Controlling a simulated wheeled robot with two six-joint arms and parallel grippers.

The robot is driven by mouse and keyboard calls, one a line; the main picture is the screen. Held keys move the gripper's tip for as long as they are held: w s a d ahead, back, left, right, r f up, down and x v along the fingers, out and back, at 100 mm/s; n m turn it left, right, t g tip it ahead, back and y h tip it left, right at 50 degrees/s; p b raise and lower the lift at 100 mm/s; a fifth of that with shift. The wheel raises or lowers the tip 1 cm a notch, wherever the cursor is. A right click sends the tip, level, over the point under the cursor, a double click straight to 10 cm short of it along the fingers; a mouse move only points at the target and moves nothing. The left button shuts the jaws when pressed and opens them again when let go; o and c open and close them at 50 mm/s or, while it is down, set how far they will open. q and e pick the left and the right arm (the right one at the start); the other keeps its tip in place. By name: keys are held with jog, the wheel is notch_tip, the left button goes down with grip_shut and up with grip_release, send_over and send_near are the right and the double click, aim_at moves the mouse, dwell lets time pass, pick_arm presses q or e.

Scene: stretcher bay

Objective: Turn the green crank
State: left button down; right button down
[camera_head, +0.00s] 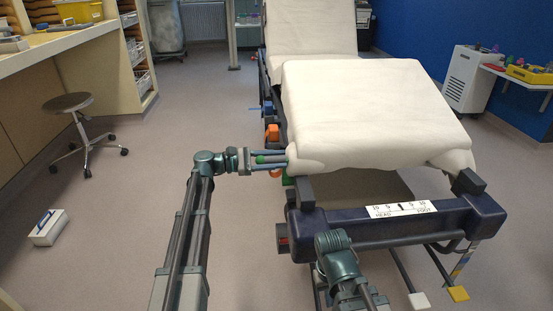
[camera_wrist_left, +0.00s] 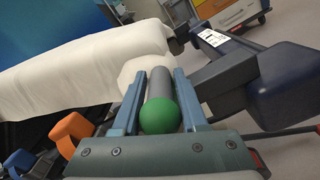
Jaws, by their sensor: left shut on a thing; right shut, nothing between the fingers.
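The green crank shows as a green round knob (camera_wrist_left: 160,116) on a grey handle (camera_wrist_left: 159,84) in the left wrist view. The knob also shows in the head view (camera_head: 261,159), beside the near left corner of the stretcher. My left gripper (camera_head: 277,160) is shut around the handle, with one blue-grey finger on each side of it in the left wrist view (camera_wrist_left: 155,95). The rest of the crank is hidden behind the fingers and the mattress. My right arm is at the bottom of the head view, but its fingers do not show.
The white stretcher mattress (camera_head: 375,110) rises just right of my left gripper. A dark blue end bar (camera_head: 400,225) with a scale label (camera_head: 402,209) crosses the near end. Orange parts (camera_head: 272,133) are on the stretcher's left side. The floor to the left is open around a stool (camera_head: 68,103).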

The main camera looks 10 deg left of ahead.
pick_arm(q)
jog(key=shift+s+f, duration=0.15)
jog(key=shift+s, duration=0.1)
jog(key=c, duration=0.6)
grip_release()
jog(key=v, duration=1.3)
jog(key=shift+a, duration=0.35)
